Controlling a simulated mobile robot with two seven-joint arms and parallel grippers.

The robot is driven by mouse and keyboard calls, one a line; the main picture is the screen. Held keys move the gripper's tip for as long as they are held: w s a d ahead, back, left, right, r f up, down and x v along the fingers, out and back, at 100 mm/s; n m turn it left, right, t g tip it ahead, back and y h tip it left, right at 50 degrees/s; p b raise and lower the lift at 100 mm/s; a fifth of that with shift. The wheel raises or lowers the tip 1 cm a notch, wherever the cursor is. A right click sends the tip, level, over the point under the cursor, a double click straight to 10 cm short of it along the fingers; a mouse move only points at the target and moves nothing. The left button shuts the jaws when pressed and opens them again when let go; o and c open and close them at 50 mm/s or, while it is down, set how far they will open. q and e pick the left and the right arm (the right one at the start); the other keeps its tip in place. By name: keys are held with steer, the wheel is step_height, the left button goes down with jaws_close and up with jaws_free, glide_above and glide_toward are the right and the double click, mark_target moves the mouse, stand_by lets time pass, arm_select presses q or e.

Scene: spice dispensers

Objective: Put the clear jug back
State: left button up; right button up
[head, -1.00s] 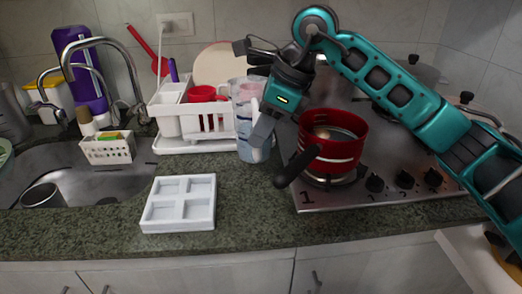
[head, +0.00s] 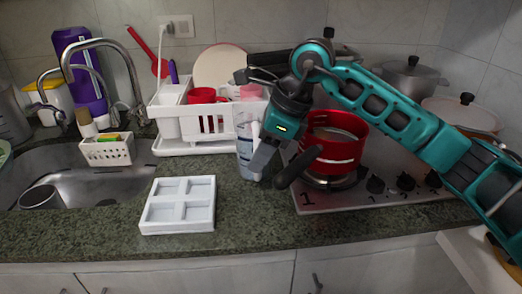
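The clear jug (head: 244,158) stands upright, low over the counter between the dish rack and the stove. I cannot tell whether its base touches the counter. My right gripper (head: 257,139) is at the jug's right side, with a finger against its handle area, and seems shut on it. The gripper hides part of the jug's right side and handle. The white dish rack (head: 190,142) stands just behind and left of the jug, with a red cup (head: 202,95) in it. My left gripper is not in view.
A red pot (head: 335,152) sits on the stove (head: 400,187) right of the jug; its dark handle (head: 297,168) reaches toward my gripper. A white four-compartment tray (head: 179,226) lies at the front left. The sink (head: 90,186) is farther left. Counter between tray and stove is clear.

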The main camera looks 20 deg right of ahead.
steer(key=shift+o, duration=0.3)
steer(key=p+v, duration=0.1)
steer(key=v, duration=1.1)
steer(key=shift+r, duration=0.15)
